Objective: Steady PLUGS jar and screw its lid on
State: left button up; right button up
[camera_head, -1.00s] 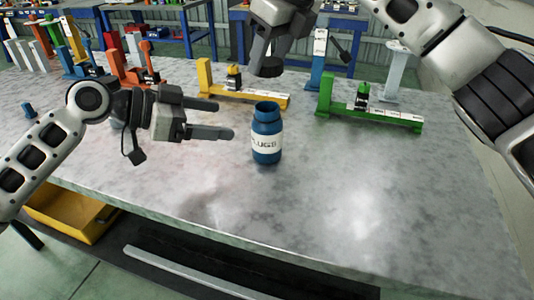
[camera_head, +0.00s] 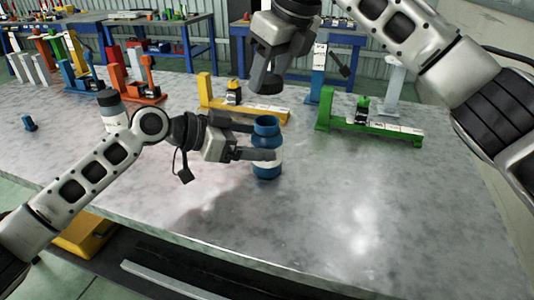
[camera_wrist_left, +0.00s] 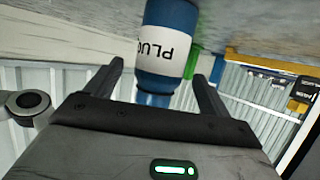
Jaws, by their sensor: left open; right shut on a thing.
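The blue PLUGS jar (camera_head: 267,166) stands upright on the grey table, its open neck showing at the top. My left gripper (camera_head: 262,142) is open, with its fingers on either side of the jar; part of the white label is hidden behind a finger. In the left wrist view the jar (camera_wrist_left: 168,45) appears upside down between the two spread fingers (camera_wrist_left: 164,85). I cannot tell whether they touch it. My right gripper (camera_head: 268,84) is above the jar, pointing down, shut on the dark lid (camera_head: 269,88). The lid is apart from the jar's neck.
A yellow fixture (camera_head: 240,108) stands behind the jar and a green fixture (camera_head: 370,127) behind it to the right. A white jar with a dark lid (camera_head: 112,112) stands behind my left arm. The table (camera_head: 390,200) is clear to the front right.

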aim_at(267, 142)
pick_arm(q)
jog(key=shift+x, duration=1.85)
jog(key=c, duration=1.5)
pick_arm(e)
jog(key=shift+f, duration=2.45)
jog(key=shift+a, duration=0.1)
